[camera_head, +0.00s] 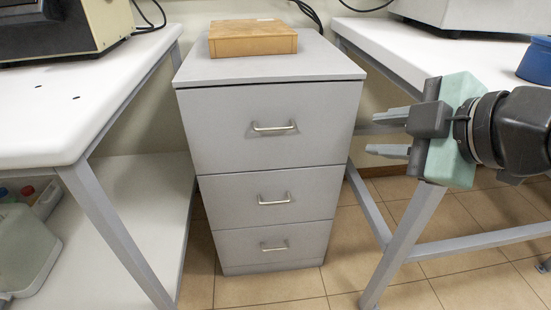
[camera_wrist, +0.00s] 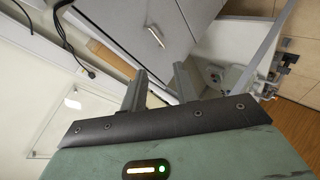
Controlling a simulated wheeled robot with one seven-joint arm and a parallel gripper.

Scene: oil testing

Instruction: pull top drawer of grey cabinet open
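The grey cabinet (camera_head: 268,160) stands in the middle of the head view with three drawers, all flush and shut. Its top drawer (camera_head: 225,135) is the tallest and has a silver bar handle (camera_head: 273,127) across its front. My gripper (camera_head: 377,134) is to the right of the cabinet, apart from the handle, with its two fingers spread and pointing left. The fingers are open and empty. In the wrist view my gripper (camera_wrist: 158,82) points toward the tilted cabinet, and a silver handle (camera_wrist: 156,36) shows beyond the fingertips.
A wooden box (camera_head: 252,38) lies on the cabinet top. White tables stand close on the left (camera_head: 75,95) and right (camera_head: 440,55), with grey metal legs beside the cabinet. A blue container (camera_head: 536,60) sits on the right table. The tiled floor (camera_head: 270,290) in front is clear.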

